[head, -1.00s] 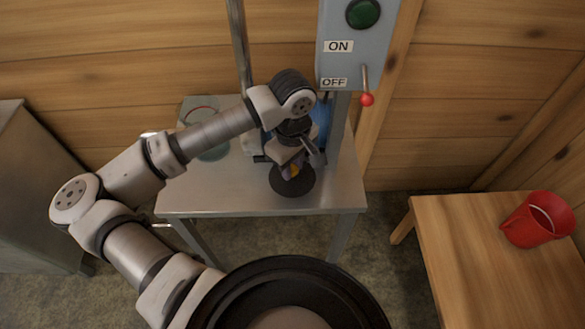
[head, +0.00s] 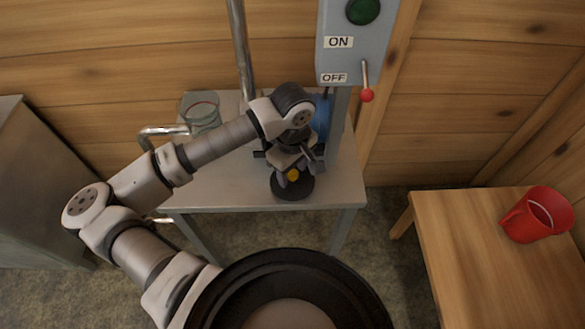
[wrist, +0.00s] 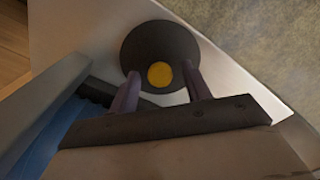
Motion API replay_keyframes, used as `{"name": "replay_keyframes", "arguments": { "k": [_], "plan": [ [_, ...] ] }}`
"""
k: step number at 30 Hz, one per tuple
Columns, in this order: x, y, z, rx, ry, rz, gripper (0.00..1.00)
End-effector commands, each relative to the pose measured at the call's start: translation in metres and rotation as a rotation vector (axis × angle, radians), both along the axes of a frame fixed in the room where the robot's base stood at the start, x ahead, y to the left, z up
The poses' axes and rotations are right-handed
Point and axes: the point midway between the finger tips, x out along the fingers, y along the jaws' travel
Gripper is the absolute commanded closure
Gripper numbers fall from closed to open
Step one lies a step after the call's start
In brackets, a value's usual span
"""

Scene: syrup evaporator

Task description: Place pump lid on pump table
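The pump lid is a dark round disc (head: 292,188) with a yellow knob (head: 293,174). It appears to lie flat on the grey metal pump table (head: 230,190), near its front edge. In the wrist view the disc (wrist: 160,45) and the yellow knob (wrist: 160,75) show clearly. My gripper (wrist: 161,72) is directly above the lid, its two fingers apart, one on each side of the knob. A gap shows between each finger and the knob. In the head view my gripper (head: 290,168) partly hides the lid's back edge.
A blue pump part (head: 321,115) stands behind my gripper, by the post of the ON/OFF switch box (head: 345,55). A glass container (head: 203,112) and a metal pipe (head: 165,130) are at the table's left.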

Motion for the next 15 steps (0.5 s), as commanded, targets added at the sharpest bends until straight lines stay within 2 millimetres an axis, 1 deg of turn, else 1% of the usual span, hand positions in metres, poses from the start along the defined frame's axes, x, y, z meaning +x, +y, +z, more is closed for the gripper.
{"name": "replay_keyframes", "arguments": {
  "k": [7,10,13,15],
  "plan": [
    [0.0,0.0,0.001,0.0,0.0,0.0,0.52],
    [0.0,0.0,0.005,-0.001,0.001,0.001,0.52],
    [0.001,0.001,0.012,0.003,-0.003,0.0,0.52],
    [0.001,0.001,0.025,0.004,-0.004,-0.001,0.52]
  ]
}}
